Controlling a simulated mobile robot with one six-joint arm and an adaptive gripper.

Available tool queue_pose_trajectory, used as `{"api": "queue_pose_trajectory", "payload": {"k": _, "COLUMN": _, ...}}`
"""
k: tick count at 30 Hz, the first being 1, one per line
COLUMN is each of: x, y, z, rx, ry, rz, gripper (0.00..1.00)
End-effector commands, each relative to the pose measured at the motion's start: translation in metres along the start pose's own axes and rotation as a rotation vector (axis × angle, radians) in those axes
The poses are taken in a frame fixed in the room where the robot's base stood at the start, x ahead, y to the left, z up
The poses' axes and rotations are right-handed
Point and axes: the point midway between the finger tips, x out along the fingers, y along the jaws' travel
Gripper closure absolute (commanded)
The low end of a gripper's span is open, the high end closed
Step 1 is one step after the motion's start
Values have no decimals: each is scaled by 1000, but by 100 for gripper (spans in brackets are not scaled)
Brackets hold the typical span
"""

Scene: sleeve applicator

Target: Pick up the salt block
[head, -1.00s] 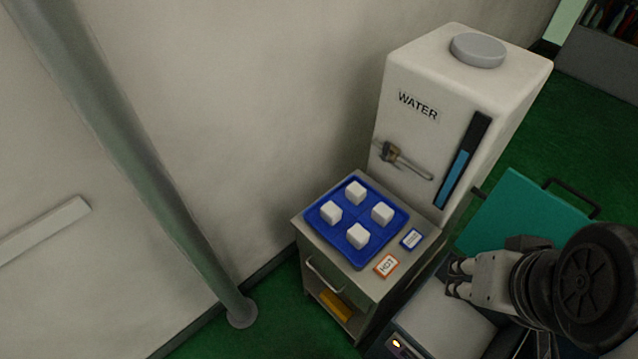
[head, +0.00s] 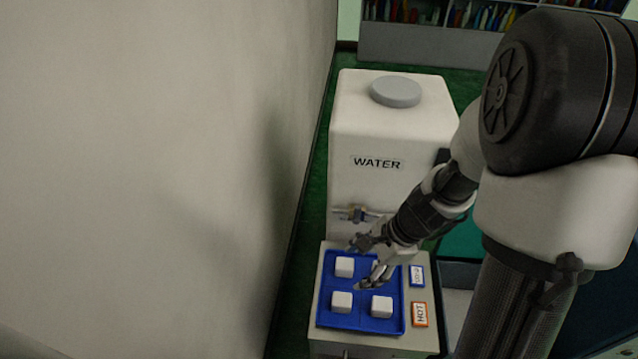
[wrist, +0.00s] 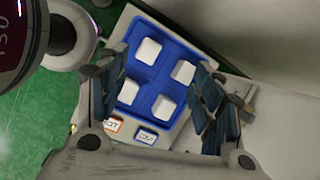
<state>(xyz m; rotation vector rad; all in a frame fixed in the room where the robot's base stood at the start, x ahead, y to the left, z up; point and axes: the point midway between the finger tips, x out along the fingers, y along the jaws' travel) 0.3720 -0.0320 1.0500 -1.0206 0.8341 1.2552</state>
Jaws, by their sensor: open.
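Several white blocks sit apart from each other on a blue tray (head: 362,318); I cannot tell which one is the salt block. In the head view a back-left block (head: 344,267), a front-left block (head: 341,302) and a front-right block (head: 382,306) show; the back-right one is hidden behind my gripper. My gripper (head: 360,266) is open and empty above the tray's back part. In the wrist view the blocks, one of them near the middle (wrist: 163,108), lie between and beyond the spread fingers of my gripper (wrist: 160,98).
The tray rests on a small cabinet (head: 318,285) with COLD (head: 417,276) and HOT (head: 420,314) labels on its right. A white WATER tank (head: 385,125) with a tap (head: 357,214) stands right behind. A wall (head: 170,180) rises close on the left.

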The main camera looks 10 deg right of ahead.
Motion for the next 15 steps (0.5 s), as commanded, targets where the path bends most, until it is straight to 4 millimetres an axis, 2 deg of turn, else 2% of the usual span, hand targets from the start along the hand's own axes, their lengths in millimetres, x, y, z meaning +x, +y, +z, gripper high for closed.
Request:
{"api": "queue_pose_trajectory", "payload": {"k": 3, "x": 25, "y": 8, "z": -23, "rx": 198, "ry": -11, "rz": 21, "gripper": 39}}
{"api": "queue_pose_trajectory", "payload": {"k": 6, "x": 37, "y": 12, "z": -33, "rx": 291, "ry": -11, "rz": 27, "gripper": 39}}
{"api": "queue_pose_trajectory", "payload": {"k": 11, "x": 56, "y": 15, "z": -39, "rx": 339, "ry": -12, "rz": 32, "gripper": 39}}
{"api": "queue_pose_trajectory", "payload": {"k": 15, "x": 87, "y": 16, "z": -39, "rx": 335, "ry": -12, "rz": 34, "gripper": 39}}
